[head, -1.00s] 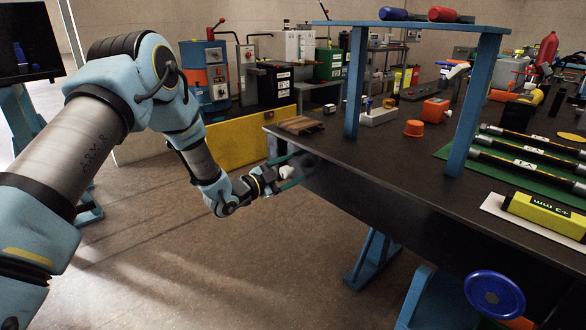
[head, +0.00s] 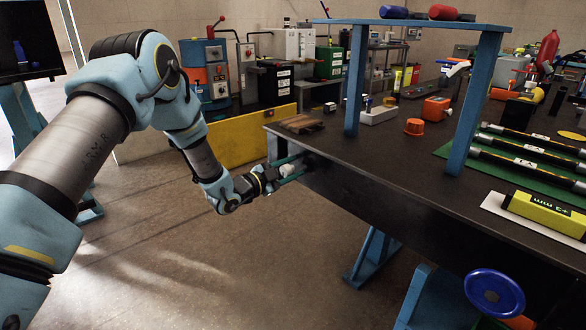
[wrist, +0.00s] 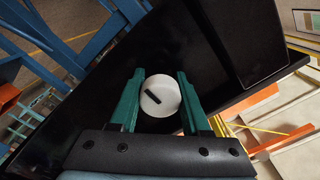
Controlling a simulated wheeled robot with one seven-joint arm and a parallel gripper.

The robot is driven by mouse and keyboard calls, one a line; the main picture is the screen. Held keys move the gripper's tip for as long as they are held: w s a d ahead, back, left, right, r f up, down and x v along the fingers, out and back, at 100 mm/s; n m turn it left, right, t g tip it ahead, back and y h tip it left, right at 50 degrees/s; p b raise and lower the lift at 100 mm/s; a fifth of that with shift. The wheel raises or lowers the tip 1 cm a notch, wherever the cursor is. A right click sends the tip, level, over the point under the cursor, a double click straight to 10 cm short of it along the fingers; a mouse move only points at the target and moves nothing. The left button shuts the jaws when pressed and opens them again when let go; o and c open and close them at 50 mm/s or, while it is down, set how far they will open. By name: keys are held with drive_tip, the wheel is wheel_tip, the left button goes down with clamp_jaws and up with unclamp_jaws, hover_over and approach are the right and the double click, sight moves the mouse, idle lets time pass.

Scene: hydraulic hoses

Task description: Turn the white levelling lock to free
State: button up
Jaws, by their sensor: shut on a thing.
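The white levelling lock (wrist: 161,96) is a round white knob with a black bar mark, set on the dark side face of the bench. In the wrist view the mark lies slanted, from upper left to lower right. My gripper (wrist: 159,90) has its two green fingers on either side of the knob and is shut on it. In the head view my gripper (head: 289,169) reaches the bench's side near its left corner.
The black bench top (head: 330,165) carries a small wooden pallet (head: 301,125), an orange cap (head: 414,127) and a blue shelf frame (head: 459,118). A blue handwheel (head: 494,293) stands at the lower right. The floor left of the bench is clear.

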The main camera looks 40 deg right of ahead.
clamp_jaws()
drive_tip(key=shift+w+n+b, duration=0.2)
drive_tip(key=shift+n+b, duration=1.15)
drive_tip(key=shift+n, duration=7.65)
drive_tip(key=o, duration=1.2)
unclamp_jaws()
drive_tip(key=shift+a, duration=0.1)
